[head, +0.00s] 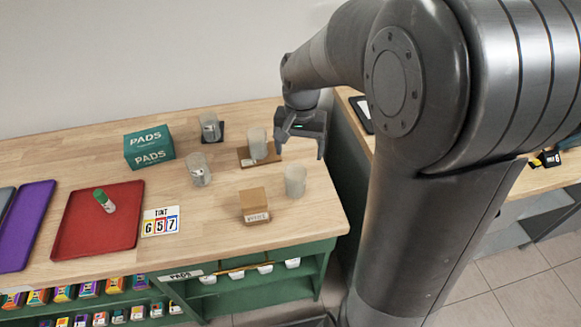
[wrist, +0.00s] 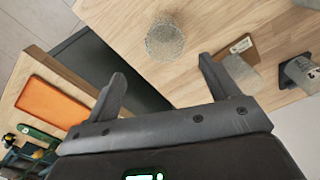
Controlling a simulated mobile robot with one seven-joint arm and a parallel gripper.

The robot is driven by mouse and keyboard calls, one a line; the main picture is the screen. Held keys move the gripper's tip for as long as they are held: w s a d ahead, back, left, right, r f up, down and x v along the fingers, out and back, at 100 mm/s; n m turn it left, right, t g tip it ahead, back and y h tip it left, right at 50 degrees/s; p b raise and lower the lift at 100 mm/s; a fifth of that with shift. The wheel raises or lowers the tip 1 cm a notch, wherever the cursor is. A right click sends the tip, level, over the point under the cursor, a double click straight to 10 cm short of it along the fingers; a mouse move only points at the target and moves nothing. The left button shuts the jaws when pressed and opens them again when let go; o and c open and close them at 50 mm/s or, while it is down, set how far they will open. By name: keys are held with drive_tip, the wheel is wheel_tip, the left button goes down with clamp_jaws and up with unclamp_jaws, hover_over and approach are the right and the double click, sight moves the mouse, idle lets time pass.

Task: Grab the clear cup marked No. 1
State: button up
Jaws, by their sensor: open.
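Several clear, frosted-looking cups stand on the wooden counter. In the head view one cup (head: 210,130) is on a dark coaster, one cup (head: 257,143) on a small wooden board, one cup (head: 199,172) bare on the counter with a dark mark, and one cup (head: 295,180) near the right end. I cannot read a No. 1 on any of them. My gripper (head: 300,146) is open and empty, above the counter's right edge, just right of the board cup. In the wrist view a cup (wrist: 165,42) shows beyond my open fingers (wrist: 162,78).
A green PADS box (head: 150,147), a red tray (head: 85,232) with a green-capped bottle (head: 104,201), a TINT card (head: 161,222) and a small cardboard box (head: 254,204) share the counter. A gap separates it from another counter at right.

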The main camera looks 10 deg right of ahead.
approach(295, 177)
drive_tip(key=s+f, duration=0.2)
drive_tip(key=shift+s+a+f, duration=0.1)
drive_tip(key=shift+a+f, duration=0.05)
drive_tip(key=shift+f, duration=1.05)
drive_tip(key=shift+s+a+f, duration=0.1)
drive_tip(key=shift+a+f, duration=0.05)
drive_tip(key=shift+f, duration=1.1)
drive_tip(key=shift+c, duration=0.4)
drive_tip(key=c, duration=1)
drive_tip(key=shift+r, duration=0.15)
